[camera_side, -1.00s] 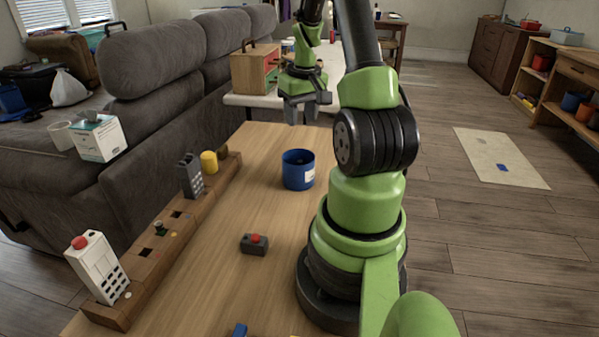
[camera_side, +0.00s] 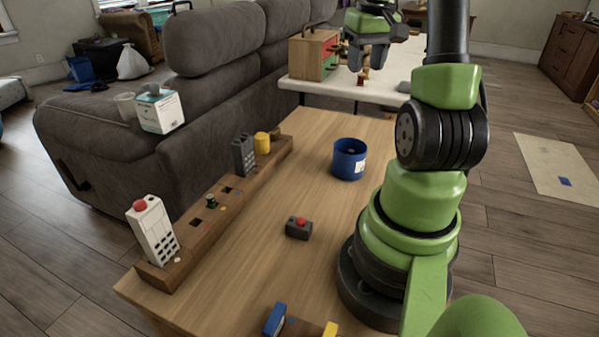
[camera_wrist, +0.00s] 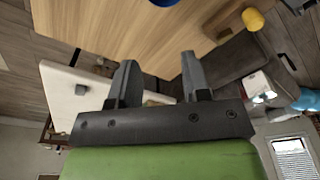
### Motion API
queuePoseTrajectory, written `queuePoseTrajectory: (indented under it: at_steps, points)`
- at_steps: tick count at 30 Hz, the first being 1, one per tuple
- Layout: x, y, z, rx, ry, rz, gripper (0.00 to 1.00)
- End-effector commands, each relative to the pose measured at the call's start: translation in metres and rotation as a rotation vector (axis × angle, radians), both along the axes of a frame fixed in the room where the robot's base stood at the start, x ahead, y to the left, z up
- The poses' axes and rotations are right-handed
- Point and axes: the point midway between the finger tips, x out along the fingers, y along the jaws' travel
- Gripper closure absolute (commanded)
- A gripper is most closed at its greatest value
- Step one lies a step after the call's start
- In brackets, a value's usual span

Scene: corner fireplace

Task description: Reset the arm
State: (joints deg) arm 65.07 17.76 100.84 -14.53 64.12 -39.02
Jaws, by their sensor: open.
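My green and black arm stands on the wooden table (camera_side: 325,265) in the side view. My gripper (camera_side: 369,68) hangs high over the far end of the table, in front of the white table behind. Its two grey fingers are apart with nothing between them; they also show spread and empty in the wrist view (camera_wrist: 159,60). A blue cup (camera_side: 349,160) stands upright on the wooden table, below and nearer than the gripper. In the wrist view, only a bit of blue shows at the top edge.
A wooden rack (camera_side: 190,235) along the left edge holds a white remote (camera_side: 153,230), a dark remote (camera_side: 244,155) and a yellow cylinder (camera_side: 262,143). A grey sofa (camera_side: 130,130) stands left; a white table (camera_side: 385,92) stands behind.

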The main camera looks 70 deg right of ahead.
Motion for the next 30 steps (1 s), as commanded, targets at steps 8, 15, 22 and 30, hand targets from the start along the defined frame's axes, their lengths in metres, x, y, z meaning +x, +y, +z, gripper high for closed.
queuePoseTrajectory:
  at_steps: [8,15,22,30]
  points:
    - [0.034,0.045,0.024,-0.043,-0.063,0.072,0.57]
    - [0.062,0.186,0.064,-0.067,-0.285,0.252,0.57]
    - [0.028,0.279,0.068,0.031,-0.482,0.393,0.57]
    - [0.006,0.306,0.063,0.105,-0.552,0.443,0.57]
